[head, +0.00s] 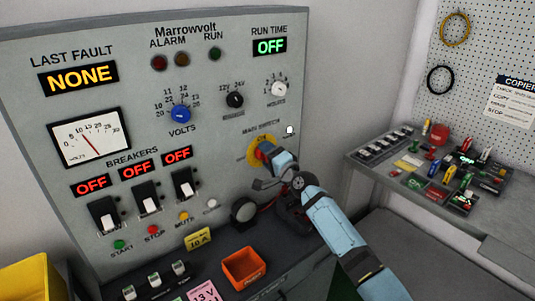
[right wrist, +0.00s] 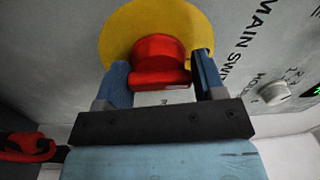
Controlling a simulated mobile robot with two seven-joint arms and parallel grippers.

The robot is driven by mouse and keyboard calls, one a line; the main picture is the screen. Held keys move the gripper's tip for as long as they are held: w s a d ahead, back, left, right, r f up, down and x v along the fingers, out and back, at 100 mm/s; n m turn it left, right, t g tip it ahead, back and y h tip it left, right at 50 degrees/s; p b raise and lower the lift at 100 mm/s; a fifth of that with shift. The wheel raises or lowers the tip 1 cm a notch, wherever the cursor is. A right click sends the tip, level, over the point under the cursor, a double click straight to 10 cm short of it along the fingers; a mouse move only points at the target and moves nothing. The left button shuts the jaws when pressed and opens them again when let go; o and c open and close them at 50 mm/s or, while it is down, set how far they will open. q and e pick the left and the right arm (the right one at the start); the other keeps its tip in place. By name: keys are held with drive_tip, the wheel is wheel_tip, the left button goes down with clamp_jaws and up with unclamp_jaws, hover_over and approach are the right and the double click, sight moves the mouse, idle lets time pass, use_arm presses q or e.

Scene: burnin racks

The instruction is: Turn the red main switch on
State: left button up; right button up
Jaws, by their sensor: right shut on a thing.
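The red main switch (right wrist: 158,58) is a red knob on a round yellow plate (right wrist: 115,35) on the grey panel. In the head view the switch (head: 264,147) is mostly hidden behind my right gripper, and the yellow plate (head: 254,158) shows around it. My right gripper (right wrist: 161,72) has one blue finger on each side of the red knob and is shut on it. In the head view my right gripper (head: 269,156) reaches the panel from the lower right. The switch's on/off marks are not readable. My left gripper is not in view.
The run time display (head: 270,46) reads OFF and the last fault display (head: 78,78) reads NONE. Three breaker displays read OFF, above black switches (head: 146,197). A dark round knob (head: 244,210) and an orange bin (head: 245,268) lie near my arm. A cluttered side bench (head: 480,232) stands right.

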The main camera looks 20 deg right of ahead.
drive_tip(key=shift+f+m, duration=0.2)
drive_tip(key=shift+m, duration=0.4)
drive_tip(key=o, duration=0.7)
drive_tip(key=shift+d, duration=0.1)
drive_tip(key=shift+s, duration=0.2)
drive_tip(key=v, duration=1.3)
drive_tip(key=shift+s+d, duration=0.15)
drive_tip(key=shift+s, duration=0.05)
